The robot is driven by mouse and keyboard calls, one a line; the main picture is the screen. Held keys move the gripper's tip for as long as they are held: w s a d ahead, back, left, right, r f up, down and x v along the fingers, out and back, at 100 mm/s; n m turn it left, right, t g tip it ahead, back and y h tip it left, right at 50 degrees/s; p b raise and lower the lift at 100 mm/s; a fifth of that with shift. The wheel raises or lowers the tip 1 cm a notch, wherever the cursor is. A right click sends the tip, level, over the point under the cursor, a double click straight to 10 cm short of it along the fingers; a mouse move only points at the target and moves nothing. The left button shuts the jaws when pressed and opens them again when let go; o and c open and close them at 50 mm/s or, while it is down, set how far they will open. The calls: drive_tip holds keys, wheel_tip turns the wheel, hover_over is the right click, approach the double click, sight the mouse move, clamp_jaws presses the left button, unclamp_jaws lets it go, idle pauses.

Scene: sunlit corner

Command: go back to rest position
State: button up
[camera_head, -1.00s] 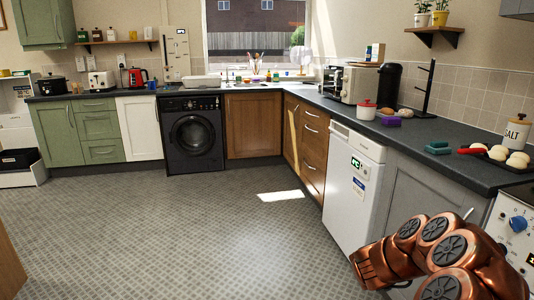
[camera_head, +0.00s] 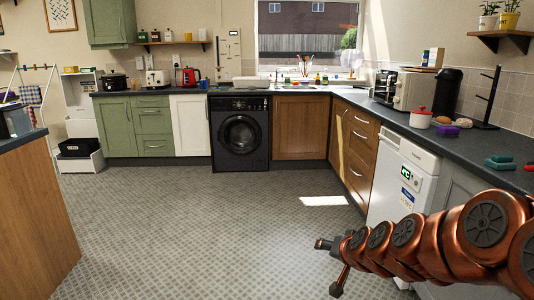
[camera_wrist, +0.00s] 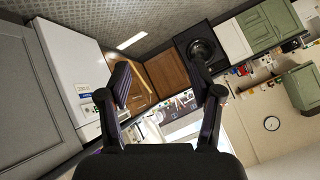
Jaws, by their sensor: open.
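My gripper (camera_wrist: 160,82) is open in the wrist view, with its two dark fingers spread apart and nothing between them. Beyond the fingers, the wrist view shows the kitchen tilted and mostly upside down. In the head view my copper-coloured arm comes in from the lower right and stretches left in front of the white dishwasher (camera_head: 402,185). The dark far end of the arm is over open floor in that view. No object is held.
A dark worktop (camera_head: 458,147) runs along the right with a red-lidded pot (camera_head: 420,119) and teal sponges (camera_head: 500,163). A wood-sided counter (camera_head: 35,220) stands at the left. The black washing machine (camera_head: 240,135) is at the back. The patterned floor (camera_head: 205,225) between is clear.

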drive_tip(key=s+a+f+n+g, duration=0.2)
drive_tip(key=s+g, duration=0.1)
drive_tip(key=s, duration=0.6)
drive_tip(key=s+a+f+n+g, duration=0.1)
drive_tip(key=s+a+n+g, duration=0.15)
drive_tip(key=s, duration=0.65)
drive_tip(key=s+d+g+h, duration=0.1)
drive_tip(key=s+d+g, duration=0.25)
drive_tip(key=s, duration=0.65)
drive_tip(key=s+d+g+h, duration=0.15)
drive_tip(key=s+g, duration=0.25)
drive_tip(key=s, duration=0.7)
wheel_tip(320, 180, up, 25)
drive_tip(key=t+p, duration=0.1)
drive_tip(key=p, duration=2.3)
drive_tip(key=shift+s+d, duration=0.15)
drive_tip(key=shift+s, duration=0.3)
drive_tip(key=shift+r+m+y, duration=0.1)
drive_tip(key=shift+m+y, duration=0.15)
